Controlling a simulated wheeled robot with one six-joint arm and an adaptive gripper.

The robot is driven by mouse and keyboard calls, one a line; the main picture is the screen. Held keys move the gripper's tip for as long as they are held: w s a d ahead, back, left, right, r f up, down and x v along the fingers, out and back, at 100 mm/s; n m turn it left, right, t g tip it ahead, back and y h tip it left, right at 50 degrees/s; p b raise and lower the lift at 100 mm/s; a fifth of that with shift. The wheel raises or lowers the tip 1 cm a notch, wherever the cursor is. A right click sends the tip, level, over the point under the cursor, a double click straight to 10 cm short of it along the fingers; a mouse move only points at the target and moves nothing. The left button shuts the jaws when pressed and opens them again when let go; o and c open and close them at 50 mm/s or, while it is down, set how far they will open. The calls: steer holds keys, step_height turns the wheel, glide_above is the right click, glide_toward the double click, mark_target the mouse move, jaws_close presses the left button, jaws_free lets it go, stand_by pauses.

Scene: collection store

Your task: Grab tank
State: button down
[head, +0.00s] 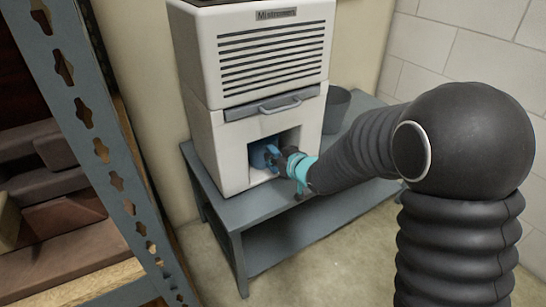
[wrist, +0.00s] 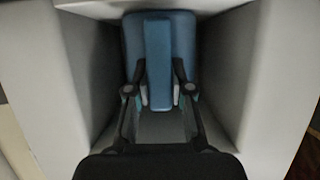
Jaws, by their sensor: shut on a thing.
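The tank (wrist: 185,50) is a blue block with a raised upright bar on its front, inside the recess of a white machine. In the head view the blue tank (head: 262,153) shows partly in the opening low on the machine's front. My gripper (wrist: 159,95) reaches into the recess, with its two fingers shut on the tank's raised bar, one on each side. In the head view my gripper (head: 280,157) is at the opening, and it hides part of the tank.
The machine stands on a grey-blue bench (head: 235,213) with a lower shelf. A dark grey bin (head: 337,108) is behind it at the right. A metal rack (head: 100,120) with boxes is close at the left. The recess walls are close on both sides of my gripper.

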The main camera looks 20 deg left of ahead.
mark_target(272, 147)
steer(key=shift+r+p, duration=0.4)
steer(key=shift+r, duration=1.15)
steer(key=shift+s+d+r, duration=0.1)
steer(key=shift+s+d, duration=0.05)
steer(key=shift+d, duration=0.1)
steer(key=s+d, duration=1.1)
steer(key=d, duration=0.2)
steer(key=shift+s, duration=0.15)
